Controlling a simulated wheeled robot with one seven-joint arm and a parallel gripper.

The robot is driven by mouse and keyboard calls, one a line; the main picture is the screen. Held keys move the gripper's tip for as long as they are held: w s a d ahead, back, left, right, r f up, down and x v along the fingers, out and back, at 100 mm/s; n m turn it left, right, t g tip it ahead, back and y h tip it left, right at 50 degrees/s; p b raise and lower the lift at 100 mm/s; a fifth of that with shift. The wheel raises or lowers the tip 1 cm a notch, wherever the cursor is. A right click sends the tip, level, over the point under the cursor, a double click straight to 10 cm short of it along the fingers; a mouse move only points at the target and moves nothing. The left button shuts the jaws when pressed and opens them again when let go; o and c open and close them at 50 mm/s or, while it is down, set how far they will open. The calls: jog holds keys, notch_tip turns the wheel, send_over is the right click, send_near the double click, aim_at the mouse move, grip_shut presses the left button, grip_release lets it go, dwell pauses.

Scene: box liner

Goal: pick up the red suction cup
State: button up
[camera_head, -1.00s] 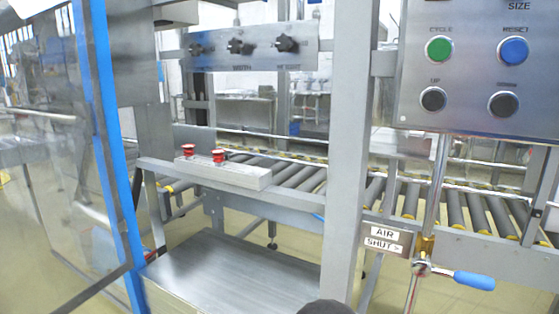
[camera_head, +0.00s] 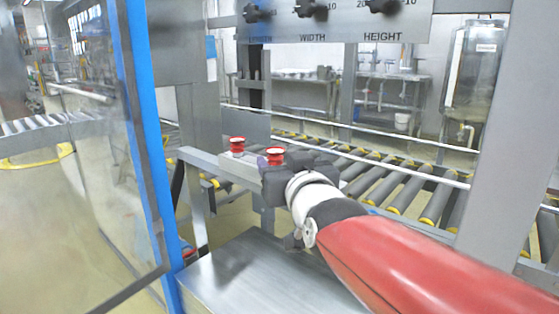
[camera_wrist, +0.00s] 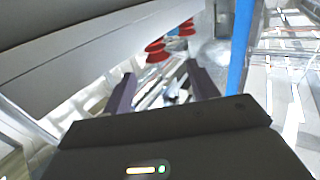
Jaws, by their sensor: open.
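Two red suction cups sit side by side on a pale grey bar (camera_head: 238,172). In the head view the left cup (camera_head: 237,144) is clear, and the right cup (camera_head: 275,156) is just beyond my gripper, its lower part close to the gripper's dark body. My gripper (camera_wrist: 163,80) is open, with nothing seen between its dark fingers. In the wrist view the nearer cup (camera_wrist: 157,51) and the farther cup (camera_wrist: 185,28) lie beyond the fingertips, outside the jaws. The fingers are mostly hidden in the head view.
A roller conveyor (camera_head: 405,195) runs behind the bar. A flat metal surface (camera_head: 250,280) lies below it. A blue-edged clear door (camera_head: 145,150) stands on the left, a grey post (camera_head: 505,130) on the right. A knob panel (camera_head: 335,22) hangs above.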

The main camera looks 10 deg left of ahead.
aim_at(278, 156)
jog(key=x, duration=0.5)
jog(key=p+x, duration=0.1)
jog(key=x, duration=0.1)
jog(key=shift+w+f, duration=0.3)
jog(key=shift+w, duration=0.05)
jog(key=c, duration=1)
jog(key=shift+c, duration=0.2)
